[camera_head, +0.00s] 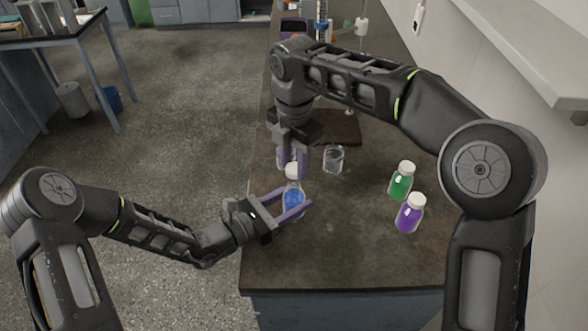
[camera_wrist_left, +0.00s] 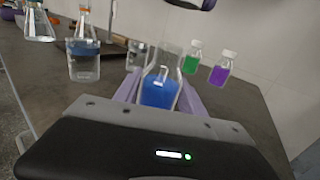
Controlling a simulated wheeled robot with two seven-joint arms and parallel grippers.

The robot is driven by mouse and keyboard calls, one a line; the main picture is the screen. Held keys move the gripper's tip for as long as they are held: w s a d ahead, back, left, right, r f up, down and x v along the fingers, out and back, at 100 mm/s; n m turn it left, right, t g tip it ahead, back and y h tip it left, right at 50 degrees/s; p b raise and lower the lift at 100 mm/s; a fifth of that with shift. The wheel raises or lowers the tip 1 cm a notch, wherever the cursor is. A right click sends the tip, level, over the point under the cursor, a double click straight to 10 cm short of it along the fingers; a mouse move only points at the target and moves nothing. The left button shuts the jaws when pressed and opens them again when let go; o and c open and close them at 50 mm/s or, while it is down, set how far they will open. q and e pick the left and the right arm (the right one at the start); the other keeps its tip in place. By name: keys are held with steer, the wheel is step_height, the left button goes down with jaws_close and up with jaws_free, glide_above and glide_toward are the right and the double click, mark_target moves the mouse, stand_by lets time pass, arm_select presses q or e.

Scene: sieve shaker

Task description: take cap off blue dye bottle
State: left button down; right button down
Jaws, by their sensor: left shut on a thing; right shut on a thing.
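The blue dye bottle (camera_head: 293,202) is a clear bottle with blue liquid, upright above the near left part of the bench. My left gripper (camera_head: 291,207) is shut around its body; its purple fingers flank the bottle in the left wrist view (camera_wrist_left: 160,92). My right gripper (camera_head: 293,170) points down from above, shut on the white cap (camera_head: 292,170) over the bottle's neck. In the left wrist view, the bottle's neck shows bare glass with no cap on it. Part of the right gripper shows at that view's top edge, apart from the neck.
A green bottle (camera_head: 401,182) and a purple bottle (camera_head: 409,214), both white-capped, stand to the right on the bench (camera_head: 345,255). A clear beaker (camera_head: 333,159) stands just behind. The front of the bench is clear.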

steer(key=shift+r, duration=0.65)
arm_select(q)
steer(key=c, duration=0.6)
jaws_free()
steer(key=b+v, duration=0.2)
steer(key=v, duration=0.9)
arm_select(e)
steer(key=shift+f, duration=0.95)
arm_select(q)
steer(key=shift+s+a, duration=0.3)
steer(key=shift+a, duration=0.1)
